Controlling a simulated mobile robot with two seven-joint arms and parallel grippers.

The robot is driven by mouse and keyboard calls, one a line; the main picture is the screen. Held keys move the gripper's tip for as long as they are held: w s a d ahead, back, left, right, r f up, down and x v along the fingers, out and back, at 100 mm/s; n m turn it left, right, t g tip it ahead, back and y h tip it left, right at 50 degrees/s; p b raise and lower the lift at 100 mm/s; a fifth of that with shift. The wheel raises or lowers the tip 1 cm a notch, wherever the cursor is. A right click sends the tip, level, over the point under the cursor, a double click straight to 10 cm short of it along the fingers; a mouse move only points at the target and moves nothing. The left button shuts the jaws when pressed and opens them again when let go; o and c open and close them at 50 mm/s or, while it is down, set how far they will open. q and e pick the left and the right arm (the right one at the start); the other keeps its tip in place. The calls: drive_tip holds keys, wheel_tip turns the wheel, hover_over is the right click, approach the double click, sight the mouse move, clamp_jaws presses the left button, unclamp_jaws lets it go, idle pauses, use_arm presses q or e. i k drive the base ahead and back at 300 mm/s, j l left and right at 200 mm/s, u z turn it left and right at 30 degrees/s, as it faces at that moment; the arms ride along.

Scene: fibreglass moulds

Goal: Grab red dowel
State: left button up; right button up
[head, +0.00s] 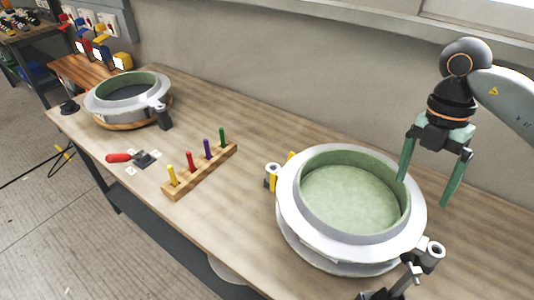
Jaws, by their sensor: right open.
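The red dowel (189,161) stands upright in a wooden block (205,175) on the workbench, between a yellow dowel (173,175) and a purple dowel (207,149). A green dowel (222,137) stands at the block's far end. My right gripper (423,193) is open and empty, with its green fingers pointing down. It shows over the right rim of the large near mould, far to the right of the red dowel. My left gripper is not in view.
A large round mould with a green inside (350,197) sits right of the block. A second mould (128,95) stands at the far left on a wooden round. A red-handled toggle clamp (135,158) lies left of the block. The bench (235,105) behind the block is clear.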

sight(191, 164)
drive_tip(key=i+j+u, duration=0.75)
drive_tip(key=j+u, duration=0.2)
drive_tip(key=j, duration=0.15)
